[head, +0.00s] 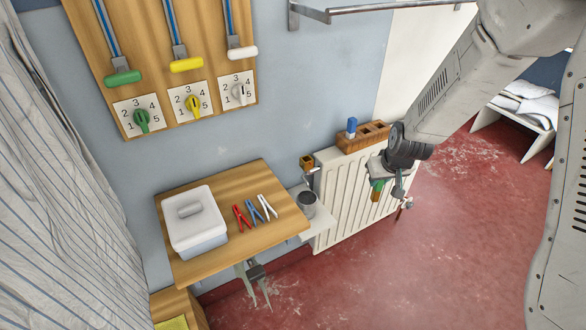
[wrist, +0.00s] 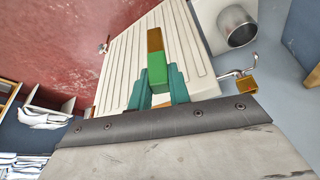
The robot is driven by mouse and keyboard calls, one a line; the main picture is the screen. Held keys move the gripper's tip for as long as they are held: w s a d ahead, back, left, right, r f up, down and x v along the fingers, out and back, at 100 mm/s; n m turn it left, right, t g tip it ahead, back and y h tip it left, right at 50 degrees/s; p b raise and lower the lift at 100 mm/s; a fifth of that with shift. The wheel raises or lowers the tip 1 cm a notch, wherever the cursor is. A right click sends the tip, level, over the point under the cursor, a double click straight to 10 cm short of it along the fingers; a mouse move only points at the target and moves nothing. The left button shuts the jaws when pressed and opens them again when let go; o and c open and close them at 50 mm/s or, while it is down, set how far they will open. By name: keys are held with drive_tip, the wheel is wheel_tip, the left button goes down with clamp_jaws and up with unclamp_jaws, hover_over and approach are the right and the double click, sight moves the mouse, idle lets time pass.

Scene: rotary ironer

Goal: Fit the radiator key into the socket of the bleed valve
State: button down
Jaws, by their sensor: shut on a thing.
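My gripper (head: 377,182) is in front of the radiator's right part. It is shut on the green handle of a key (wrist: 157,78), whose brass-coloured shaft points away from the fingers; the shaft also shows below the gripper in the head view (head: 376,196). A brass-coloured block with a dark top (head: 306,161) sits on a metal fitting at the radiator's upper left corner, apparently the bleed valve socket. It also shows at the right in the wrist view (wrist: 246,86). The key is well apart from it. The inside of the socket is too small to make out.
The white ribbed radiator (head: 345,195) has another small fitting at its lower right (head: 406,203). A wooden rack with a blue block (head: 352,128) stands above the radiator. A grey cup (head: 307,203) stands near the brass block, beside the wooden table (head: 270,232). Red floor in front is clear.

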drive_tip(key=s+a+r+n+y, duration=0.15)
drive_tip(key=a+r+n, duration=0.4)
drive_tip(key=a, duration=0.75)
drive_tip(key=m, duration=0.1)
hover_over(306, 163)
drive_tip(key=w, duration=0.2)
drive_tip(key=shift+w+f+g, duration=0.15)
drive_tip(key=shift+f+g, duration=0.15)
drive_tip(key=shift+f, duration=1.4)
drive_tip(key=c, duration=1.3)
unclamp_jaws()
drive_tip(key=shift+r, duration=0.1)
